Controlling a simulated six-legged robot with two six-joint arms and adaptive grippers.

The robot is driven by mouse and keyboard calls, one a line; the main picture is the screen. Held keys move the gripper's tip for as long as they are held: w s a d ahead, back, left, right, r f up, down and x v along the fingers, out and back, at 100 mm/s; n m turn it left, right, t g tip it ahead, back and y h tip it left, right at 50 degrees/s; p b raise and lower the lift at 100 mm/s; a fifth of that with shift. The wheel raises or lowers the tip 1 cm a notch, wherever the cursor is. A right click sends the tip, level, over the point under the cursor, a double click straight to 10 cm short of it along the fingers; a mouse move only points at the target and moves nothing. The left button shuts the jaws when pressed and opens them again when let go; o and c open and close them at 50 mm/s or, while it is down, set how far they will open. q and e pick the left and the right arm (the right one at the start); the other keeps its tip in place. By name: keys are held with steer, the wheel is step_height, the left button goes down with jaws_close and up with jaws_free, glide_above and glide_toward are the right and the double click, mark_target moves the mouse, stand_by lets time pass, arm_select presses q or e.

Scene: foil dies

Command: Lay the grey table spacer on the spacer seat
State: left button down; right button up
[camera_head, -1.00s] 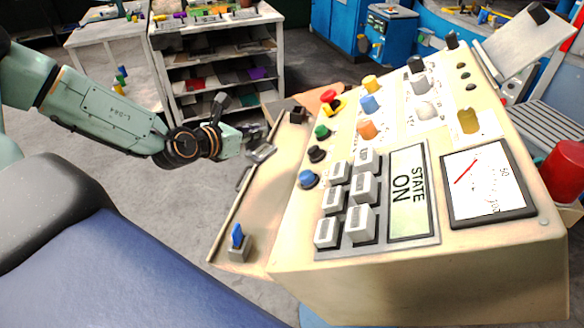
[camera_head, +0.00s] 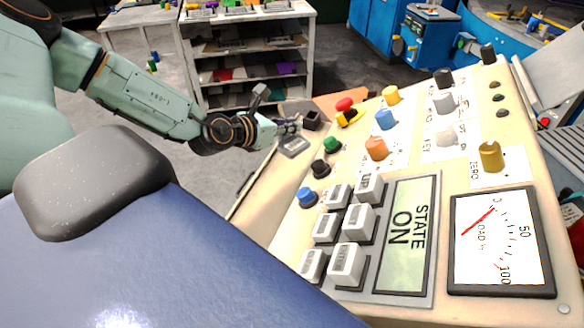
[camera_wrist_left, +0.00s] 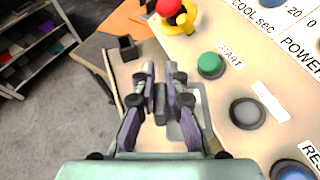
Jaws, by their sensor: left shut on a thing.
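My left gripper (camera_head: 288,127) is over the console's narrow left ledge, its arm coming in from the left. In the left wrist view its two purple-grey fingers (camera_wrist_left: 161,92) are shut on a small dark grey piece (camera_wrist_left: 160,101), which looks like the grey table spacer. The fingers hide most of it in the head view. A flat grey plate (camera_head: 295,146) lies on the ledge just below the fingertips, partly hidden by a finger in the wrist view; it may be the spacer seat, but I cannot tell. My right gripper is not in view.
A black open box (camera_head: 311,120) stands just beyond the gripper. The console's red (camera_head: 344,104), green (camera_head: 333,144) and black (camera_head: 321,168) buttons are close on the right. A white shelf unit (camera_head: 250,60) stands behind. Open floor lies left of the ledge.

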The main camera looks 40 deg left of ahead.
arm_select(q)
steer(key=shift+d+f, duration=0.1)
steer(key=shift+f, duration=0.15)
steer(key=f+b, duration=0.5)
steer(key=shift+s+f, duration=0.15)
steer(key=shift+s, duration=0.15)
steer(key=shift+w+f, duration=0.15)
steer(key=shift+f, duration=0.25)
steer(key=shift+f+b, duration=0.55)
steer(key=shift+b, duration=0.25)
steer(key=shift+s+f+b, duration=0.25)
steer(key=shift+f+b, duration=0.5)
steer(key=shift+f, duration=0.15)
steer(key=shift+w+f, duration=0.1)
steer(key=shift+f, duration=0.1)
steer(key=shift+w, duration=0.15)
steer(key=shift+s+f, duration=0.1)
steer(key=shift+s, duration=0.1)
